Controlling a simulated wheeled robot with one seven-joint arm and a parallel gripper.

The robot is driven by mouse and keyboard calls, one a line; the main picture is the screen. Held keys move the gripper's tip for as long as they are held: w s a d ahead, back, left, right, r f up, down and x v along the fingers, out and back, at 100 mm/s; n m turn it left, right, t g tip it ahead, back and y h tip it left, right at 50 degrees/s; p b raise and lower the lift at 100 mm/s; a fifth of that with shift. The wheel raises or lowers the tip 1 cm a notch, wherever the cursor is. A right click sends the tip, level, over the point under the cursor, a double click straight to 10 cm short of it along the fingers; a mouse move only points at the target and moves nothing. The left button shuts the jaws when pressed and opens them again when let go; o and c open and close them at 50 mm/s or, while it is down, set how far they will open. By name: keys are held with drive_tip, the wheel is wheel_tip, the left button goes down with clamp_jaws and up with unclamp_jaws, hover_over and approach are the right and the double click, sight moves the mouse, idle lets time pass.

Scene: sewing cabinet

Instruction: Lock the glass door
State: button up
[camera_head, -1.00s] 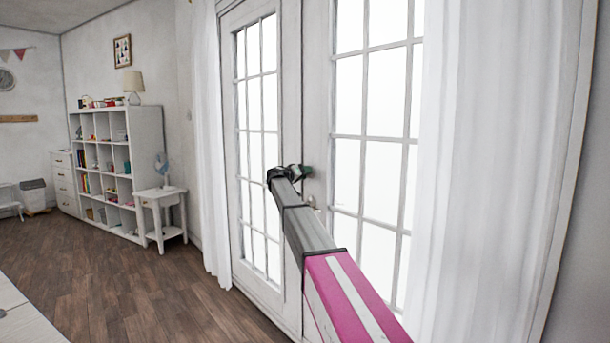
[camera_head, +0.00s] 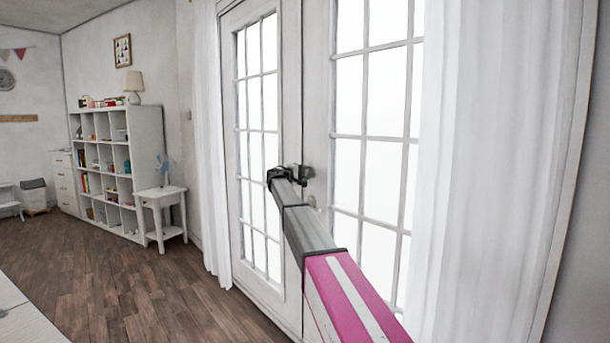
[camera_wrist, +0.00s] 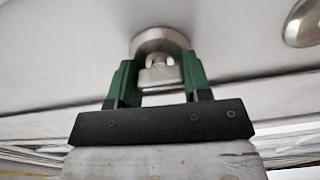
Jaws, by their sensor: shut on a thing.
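The glass door (camera_head: 318,110) is a white French door with many panes, and both leaves look closed. My gripper (camera_head: 306,173) is at the door's middle edge, above a round knob (camera_head: 311,200). In the wrist view, a round metal lock (camera_wrist: 160,42) with a small thumb turn (camera_wrist: 160,73) sits on the white door face. My gripper (camera_wrist: 160,80) has its green fingers on either side of the thumb turn and is shut on it. Part of the knob (camera_wrist: 303,22) shows at the upper right there. In the head view my gripper hides the lock.
White curtains hang on the left (camera_head: 211,150) and right (camera_head: 480,170) of the door. A small white side table (camera_head: 160,192) with a fan and a white cubby shelf (camera_head: 146,150) stand at the left. The wooden floor (camera_head: 150,290) between is clear.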

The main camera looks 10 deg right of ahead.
drive_tip(key=shift+n, duration=0.6)
drive_tip(key=o, duration=0.9)
drive_tip(key=v, duration=1)
drive_tip(key=shift+s+a, duration=0.2)
drive_tip(key=shift+a, duration=0.15)
